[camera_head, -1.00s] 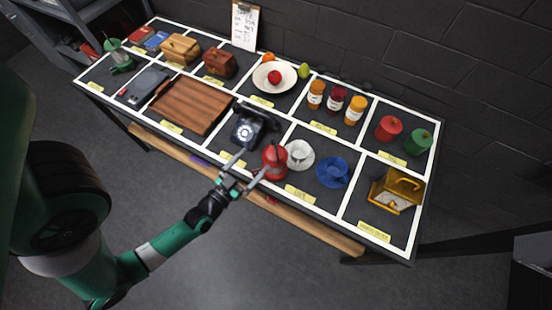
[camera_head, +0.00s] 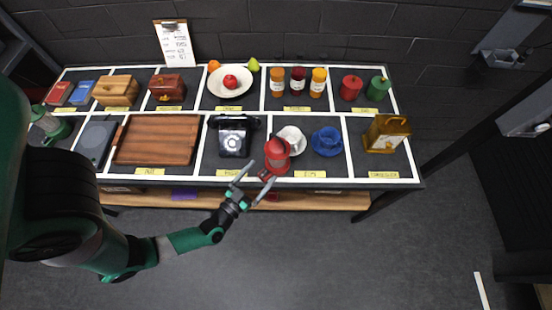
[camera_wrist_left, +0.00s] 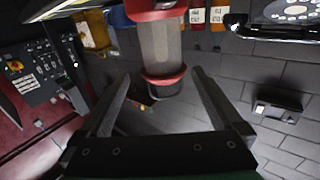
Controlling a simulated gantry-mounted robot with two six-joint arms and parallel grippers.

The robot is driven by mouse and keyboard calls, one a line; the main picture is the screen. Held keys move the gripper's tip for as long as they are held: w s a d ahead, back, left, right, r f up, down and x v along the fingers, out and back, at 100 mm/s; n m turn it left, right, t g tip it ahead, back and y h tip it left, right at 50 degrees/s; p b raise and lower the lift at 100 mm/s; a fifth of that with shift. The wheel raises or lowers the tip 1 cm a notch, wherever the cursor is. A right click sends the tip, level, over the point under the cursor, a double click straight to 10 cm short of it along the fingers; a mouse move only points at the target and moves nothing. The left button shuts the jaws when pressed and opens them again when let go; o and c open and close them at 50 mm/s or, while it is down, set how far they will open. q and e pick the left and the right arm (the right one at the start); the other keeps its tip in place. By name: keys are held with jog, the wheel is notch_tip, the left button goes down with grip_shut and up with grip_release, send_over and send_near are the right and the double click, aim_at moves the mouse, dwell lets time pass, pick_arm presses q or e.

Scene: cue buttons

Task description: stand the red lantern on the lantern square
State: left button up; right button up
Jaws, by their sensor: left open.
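The red lantern (camera_head: 277,155) is upright in the front square with the cups, close to the front edge and just left of the white cup. My left gripper (camera_head: 255,182) is open and empty in front of the lantern, on its lower left side. In the left wrist view, rolled over, the lantern (camera_wrist_left: 162,45) shows beyond and between the open fingers (camera_wrist_left: 160,95); I cannot tell whether they touch it. My right gripper is out of view.
A black telephone (camera_head: 234,136) stands left of the red lantern, and the white cup (camera_head: 291,139) and blue cup (camera_head: 327,141) to its right. A wooden tray (camera_head: 157,139) and a flat grey device (camera_head: 95,139) lie further left.

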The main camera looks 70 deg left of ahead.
aim_at(277, 152)
pick_arm(q)
jog(key=b+x, duration=0.1)
jog(key=x, duration=0.4)
jog(key=b+x, duration=0.1)
jog(key=x, duration=0.4)
jog(key=shift+w+a, duration=0.1)
jog(key=shift+a, duration=0.2)
jog(key=shift+r, duration=0.15)
grip_shut()
